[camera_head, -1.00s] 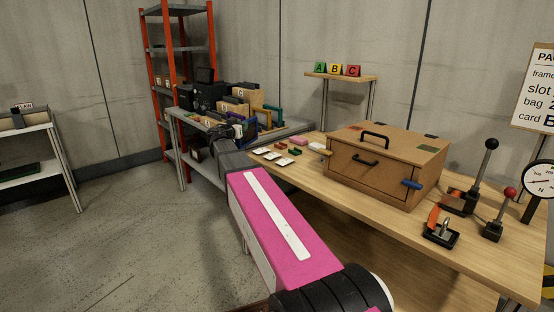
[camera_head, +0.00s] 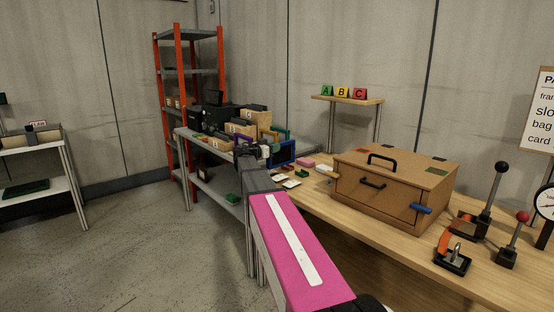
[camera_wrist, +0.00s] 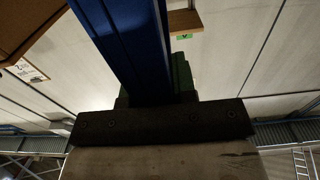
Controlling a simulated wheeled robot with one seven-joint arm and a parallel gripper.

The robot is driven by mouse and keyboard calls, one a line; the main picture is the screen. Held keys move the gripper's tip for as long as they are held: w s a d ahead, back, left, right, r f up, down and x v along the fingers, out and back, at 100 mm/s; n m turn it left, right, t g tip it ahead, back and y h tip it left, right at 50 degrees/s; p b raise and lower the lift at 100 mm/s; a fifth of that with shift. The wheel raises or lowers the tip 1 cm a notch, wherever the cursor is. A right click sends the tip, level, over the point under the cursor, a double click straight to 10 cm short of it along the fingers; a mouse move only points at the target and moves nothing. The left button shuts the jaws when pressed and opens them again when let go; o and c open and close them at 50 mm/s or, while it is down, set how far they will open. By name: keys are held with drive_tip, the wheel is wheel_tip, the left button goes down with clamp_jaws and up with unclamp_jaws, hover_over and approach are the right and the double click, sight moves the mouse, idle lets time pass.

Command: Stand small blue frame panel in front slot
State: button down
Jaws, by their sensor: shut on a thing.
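A blue frame panel (camera_head: 282,153) shows in the head view just right of my gripper (camera_head: 262,153), above the seam between the shelf table and the wooden bench. In the wrist view a dark blue bar of the panel (camera_wrist: 128,45) runs up from between the jaws of my gripper (camera_wrist: 155,98). My gripper is shut on it, and it appears held off the surface. My arm hides part of the panel's lower side. I cannot make out the front slot.
Colored frames (camera_head: 268,133) and cardboard boxes (camera_head: 240,128) crowd the shelf table behind the gripper. The wooden bench carries small cards (camera_head: 291,183), a brown box (camera_head: 395,185) with handles, and levers (camera_head: 490,200). Open floor lies at left.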

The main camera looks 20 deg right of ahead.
sight(277, 163)
drive_tip(key=shift+w+d+f, duration=0.15)
drive_tip(key=shift+d+f, duration=0.2)
drive_tip(key=shift+d, duration=0.15)
drive_tip(key=shift+w+d+f, duration=0.15)
drive_tip(key=shift+d+f, duration=0.15)
drive_tip(key=shift+d, duration=0.15)
drive_tip(key=shift+f, duration=1.95)
drive_tip(key=c, duration=0.9)
unclamp_jaws()
drive_tip(key=shift+f, duration=0.1)
